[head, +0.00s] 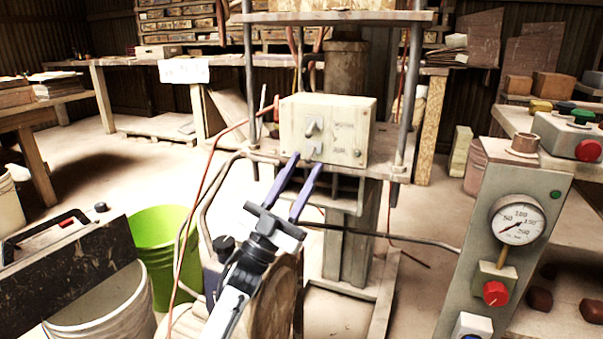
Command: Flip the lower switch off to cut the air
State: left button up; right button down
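A pale switch box (345,128) is mounted on the press frame at the centre of the head view. It has two switches on its left part: an upper switch (313,126) and a lower switch (309,150). My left gripper (306,161) reaches up from below, with its two purple-blue fingers apart and nothing held between them. The fingertips are at the box's lower edge, just below and around the lower switch. I cannot tell whether they touch it, or which way the lower switch is set. My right gripper is not in view.
A grey panel with a pressure gauge (518,220) and a red knob (495,293) stands at the right. A green bucket (165,240) and a white bucket (100,310) stand at the left. Press posts flank the box, and hoses run past my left arm.

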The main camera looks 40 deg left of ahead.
pick_arm(q)
jog(key=shift+f, duration=0.1)
